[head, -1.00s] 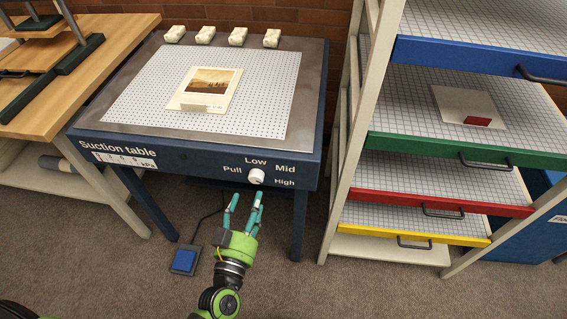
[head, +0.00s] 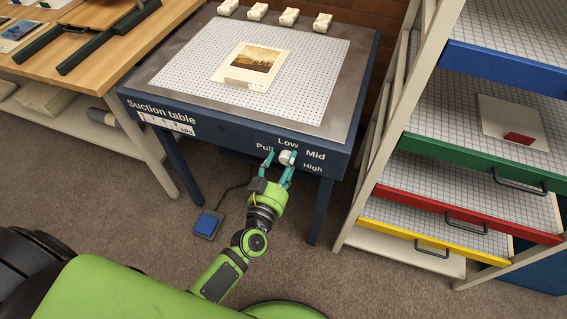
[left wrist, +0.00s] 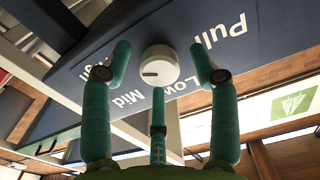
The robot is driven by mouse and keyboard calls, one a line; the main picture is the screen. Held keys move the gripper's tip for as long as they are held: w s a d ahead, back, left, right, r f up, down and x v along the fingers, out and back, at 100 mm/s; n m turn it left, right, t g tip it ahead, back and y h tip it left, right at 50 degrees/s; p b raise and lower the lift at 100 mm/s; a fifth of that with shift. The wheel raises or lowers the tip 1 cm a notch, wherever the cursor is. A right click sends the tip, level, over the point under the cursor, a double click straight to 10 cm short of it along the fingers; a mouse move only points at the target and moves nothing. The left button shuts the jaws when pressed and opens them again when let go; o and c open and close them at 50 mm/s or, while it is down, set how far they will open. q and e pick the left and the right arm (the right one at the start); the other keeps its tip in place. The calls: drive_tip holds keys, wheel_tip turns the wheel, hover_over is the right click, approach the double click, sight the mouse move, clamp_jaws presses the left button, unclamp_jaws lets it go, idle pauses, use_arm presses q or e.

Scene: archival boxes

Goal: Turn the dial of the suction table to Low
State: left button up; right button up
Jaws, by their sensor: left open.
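The suction table (head: 235,120) is dark blue with a perforated white top. Its white round dial (head: 287,157) is on the front panel, among the labels Pull, Low, Mid and High. In the left wrist view the dial (left wrist: 160,66) shows a short dark mark on its left side, toward the High label. My left gripper (head: 278,166) is open just in front of the dial. In the left wrist view its teal fingers are spread, one on each side of the dial and one below, with gaps visible. My right gripper is not in view.
A picture on a mount (head: 250,65) and several small white blocks lie on the table top. A rack with coloured trays (head: 465,150) stands close on the right. A wooden bench (head: 110,50) is on the left. A blue foot pedal (head: 207,224) lies on the floor.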

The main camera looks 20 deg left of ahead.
use_arm(q)
drive_tip(key=shift+c, duration=0.4)
drive_tip(key=c, duration=1.1)
drive_tip(key=shift+o, duration=0.2)
